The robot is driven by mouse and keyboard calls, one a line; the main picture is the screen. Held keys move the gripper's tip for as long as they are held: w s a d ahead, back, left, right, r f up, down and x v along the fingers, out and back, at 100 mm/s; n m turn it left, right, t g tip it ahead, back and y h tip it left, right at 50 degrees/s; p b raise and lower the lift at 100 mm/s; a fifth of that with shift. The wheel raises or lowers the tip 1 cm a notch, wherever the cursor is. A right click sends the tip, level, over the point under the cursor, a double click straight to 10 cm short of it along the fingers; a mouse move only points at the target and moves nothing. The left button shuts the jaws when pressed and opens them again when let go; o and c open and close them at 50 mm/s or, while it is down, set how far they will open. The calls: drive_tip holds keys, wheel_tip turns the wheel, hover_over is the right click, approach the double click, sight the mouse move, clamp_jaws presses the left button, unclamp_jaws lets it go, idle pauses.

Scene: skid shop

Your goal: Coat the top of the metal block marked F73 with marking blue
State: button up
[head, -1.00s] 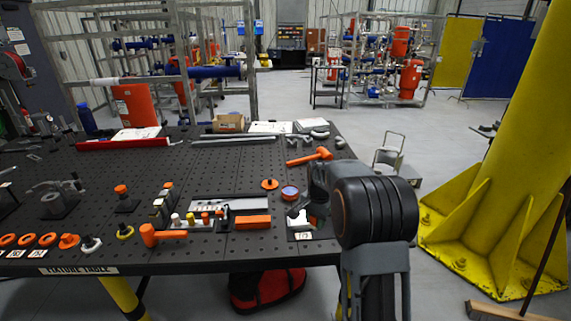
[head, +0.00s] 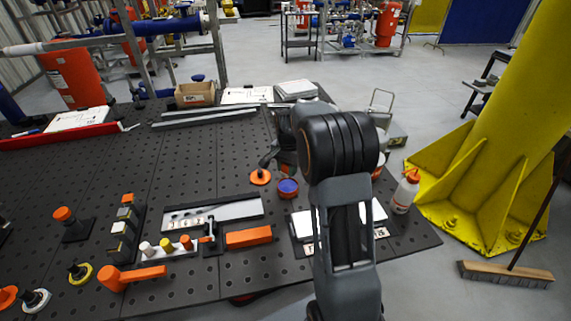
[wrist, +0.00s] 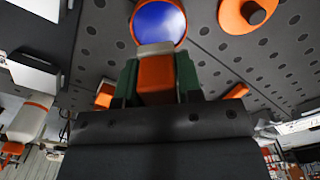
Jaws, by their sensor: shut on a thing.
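My gripper (wrist: 158,78) is shut on an orange-handled applicator (wrist: 155,76) with a pale, flat pad (wrist: 155,48), between green finger pads in the wrist view. An orange-rimmed round tin with a blue face (wrist: 159,22) lies just beyond the pad and overlaps it in the picture; I cannot tell whether they touch. The tin (head: 289,188) also shows in the head view, with an orange disc (head: 260,177) to its left. My arm hides most of the gripper there. Pale plates (head: 303,226) lie partly behind my arm. No marking F73 is readable, so I cannot tell which block it is.
The black perforated table (head: 200,275) carries a rail (head: 215,214), an orange bar (head: 249,237), an orange mallet (head: 130,277) and small blocks (head: 124,226). A white bottle with an orange tip (head: 405,193) stands near the right edge. A yellow column (head: 520,110) rises beyond it.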

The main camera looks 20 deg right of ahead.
sight(288, 187)
drive_tip(key=shift+s+f+b, duration=0.1)
drive_tip(key=shift+f+b, duration=1.8)
drive_tip(key=shift+f, duration=0.85)
drive_tip(key=shift+f+b, duration=0.35)
drive_tip(key=shift+f, duration=0.25)
drive_tip(key=shift+r, duration=0.1)
drive_tip(key=shift+r+p, duration=2.65)
drive_tip(key=shift+r, duration=0.85)
drive_tip(key=shift+f, duration=0.1)
